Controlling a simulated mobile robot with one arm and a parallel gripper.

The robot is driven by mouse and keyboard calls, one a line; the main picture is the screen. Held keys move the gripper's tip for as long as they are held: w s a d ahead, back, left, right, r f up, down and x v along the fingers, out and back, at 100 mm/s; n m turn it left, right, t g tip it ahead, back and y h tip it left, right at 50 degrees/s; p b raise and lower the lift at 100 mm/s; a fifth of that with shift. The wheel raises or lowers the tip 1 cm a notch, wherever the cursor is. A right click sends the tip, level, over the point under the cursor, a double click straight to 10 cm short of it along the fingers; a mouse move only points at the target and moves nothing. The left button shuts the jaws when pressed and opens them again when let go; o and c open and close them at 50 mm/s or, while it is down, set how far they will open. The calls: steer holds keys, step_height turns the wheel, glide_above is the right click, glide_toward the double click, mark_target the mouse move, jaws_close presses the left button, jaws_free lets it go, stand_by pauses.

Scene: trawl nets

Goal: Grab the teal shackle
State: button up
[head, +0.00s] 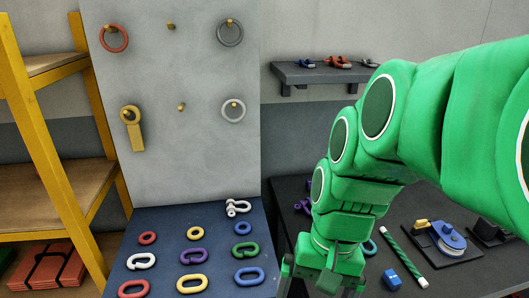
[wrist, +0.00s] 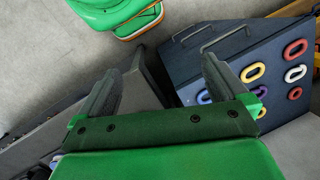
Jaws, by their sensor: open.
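A teal piece (head: 369,247), which looks like the shackle, lies on the dark workbench just right of my gripper in the head view. My arm hides part of it, so its full shape cannot be told. My gripper (head: 318,287) points down at the bottom of the head view, near the bench's left part. In the wrist view my gripper (wrist: 162,85) has its two fingers wide apart with nothing between them. I cannot make out the teal piece in the wrist view.
A blue sloped board (head: 205,235) with several coloured rings and links stands left of my gripper. Purple shackles (head: 303,207) lie behind my gripper. A striped rod (head: 403,254), a blue block (head: 392,280) and a blue-and-yellow device (head: 450,240) lie to the right. A shelf (head: 330,74) hangs above.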

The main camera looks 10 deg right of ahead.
steer(key=w+d+m+t+y, duration=0.3)
steer(key=w+d+m, duration=0.2)
steer(key=w+m, duration=0.3)
steer(key=w+d+m+t+y, duration=0.25)
steer(key=w+d+m, duration=0.3)
steer(key=w, duration=0.35)
steer(key=w+d+m+t, duration=0.2)
steer(key=d+m+t, duration=0.3)
steer(key=d, duration=0.7)
steer(key=w+d+m+t, duration=0.3)
steer(key=d+m, duration=0.5)
steer(key=d, duration=0.3)
glide_toward(368, 242)
steer(key=shift+w+a+f+h, duration=0.2)
steer(key=shift+w+a, duration=0.05)
steer(key=shift+w, duration=0.15)
steer(key=shift+w+a+f+h, duration=0.15)
steer(key=shift+w+a+f, duration=0.1)
steer(key=shift+w, duration=0.2)
steer(key=shift+r+x, duration=0.15)
steer(key=shift+x, duration=1.75)
steer(key=shift+r+x, duration=0.1)
steer(key=shift+x, duration=1.8)
steer(key=shift+a, duration=0.15)
